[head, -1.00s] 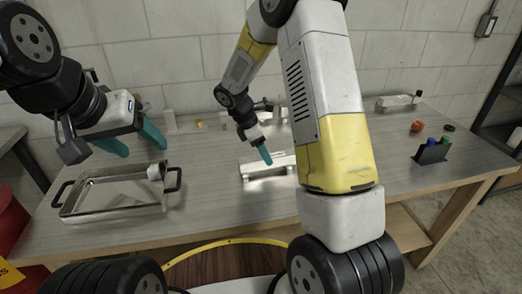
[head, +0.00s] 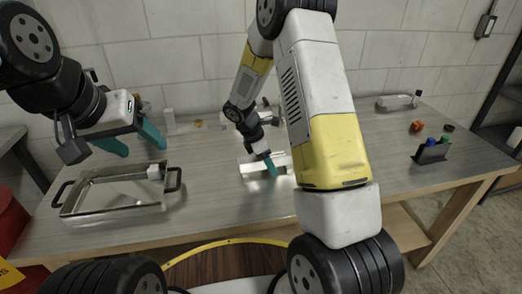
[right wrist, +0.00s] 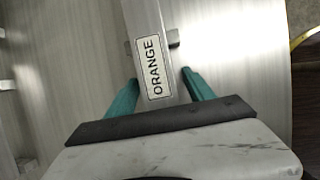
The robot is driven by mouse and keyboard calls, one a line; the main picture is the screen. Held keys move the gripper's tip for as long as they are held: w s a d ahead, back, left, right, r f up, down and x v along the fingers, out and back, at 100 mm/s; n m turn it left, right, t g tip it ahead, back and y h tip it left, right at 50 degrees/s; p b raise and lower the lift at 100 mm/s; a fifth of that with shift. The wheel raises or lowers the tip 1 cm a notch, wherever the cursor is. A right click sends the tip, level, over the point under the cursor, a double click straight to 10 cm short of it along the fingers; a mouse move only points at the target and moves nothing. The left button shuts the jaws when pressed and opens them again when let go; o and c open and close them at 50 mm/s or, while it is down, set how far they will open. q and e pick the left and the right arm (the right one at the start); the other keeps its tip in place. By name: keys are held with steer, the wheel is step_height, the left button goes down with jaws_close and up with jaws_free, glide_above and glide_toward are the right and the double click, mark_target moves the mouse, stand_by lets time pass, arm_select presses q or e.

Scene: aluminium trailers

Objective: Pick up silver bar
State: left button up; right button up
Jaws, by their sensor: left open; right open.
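The silver bar (head: 282,161) sits raised on small supports at the middle of the table in the head view. In the right wrist view the bar (right wrist: 146,25) runs away from the gripper and carries a label reading ORANGE. My right gripper (head: 270,170) is at the bar, pointing down; its teal fingers (right wrist: 158,85) are open, one on each side of the bar, with gaps visible. My left gripper (head: 133,142) is open and empty above the back of the metal tray at the left.
The metal tray (head: 72,207) with dark handles holds a small white piece (head: 155,172). A dark holder with coloured items (head: 431,153) and an orange object (head: 417,126) lie at the right. Another bar-like piece (head: 392,102) is at the back right. Table front centre is clear.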

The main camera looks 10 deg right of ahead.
steer(key=shift+f, duration=0.2)
jaws_close()
stand_by(0.3)
